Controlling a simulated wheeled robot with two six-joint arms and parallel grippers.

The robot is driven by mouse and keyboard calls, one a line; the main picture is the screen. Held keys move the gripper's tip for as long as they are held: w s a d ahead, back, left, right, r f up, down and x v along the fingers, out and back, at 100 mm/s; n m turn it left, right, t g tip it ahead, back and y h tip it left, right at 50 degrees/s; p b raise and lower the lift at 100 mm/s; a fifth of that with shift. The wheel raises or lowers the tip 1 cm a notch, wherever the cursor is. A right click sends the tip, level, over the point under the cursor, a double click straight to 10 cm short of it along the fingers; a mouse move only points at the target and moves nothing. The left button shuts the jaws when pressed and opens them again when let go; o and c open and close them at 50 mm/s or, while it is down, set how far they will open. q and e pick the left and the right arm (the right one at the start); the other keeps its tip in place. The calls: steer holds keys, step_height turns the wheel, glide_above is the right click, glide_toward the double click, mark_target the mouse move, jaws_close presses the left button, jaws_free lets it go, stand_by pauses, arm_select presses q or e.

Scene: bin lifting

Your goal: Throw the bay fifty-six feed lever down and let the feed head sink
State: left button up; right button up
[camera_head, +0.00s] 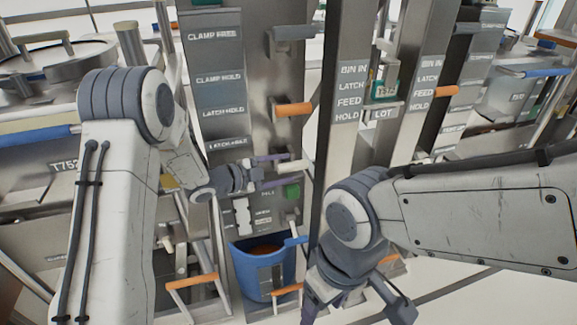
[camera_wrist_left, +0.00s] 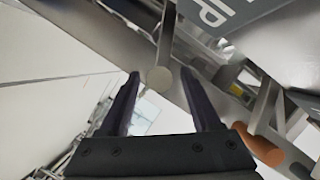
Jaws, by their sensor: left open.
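A pale-knobbed lever (camera_head: 293,166) sticks out from the grey column, between labels and a green block. My left gripper (camera_head: 276,172) is open, with one finger above and one below the line of this lever. In the left wrist view the round pale knob (camera_wrist_left: 160,78) shows between the two open fingertips (camera_wrist_left: 160,75), with gaps on both sides. No bay fifty-six label is readable, so I cannot tell whether this is the feed lever. I cannot pick out the feed head. My right gripper (camera_head: 355,308) hangs low, jaws spread, partly cut off by the lower edge.
An orange-handled lever (camera_head: 293,109) and a grey-handled lever (camera_head: 293,33) sit higher on the column. A blue bin (camera_head: 247,275) with brown contents stands below. A labelled post (camera_head: 350,100) stands to the right. Orange bar handles (camera_head: 192,281) are low in front.

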arm_select(q)
steer(key=shift+x, duration=1.2)
jaws_close()
stand_by(0.6)
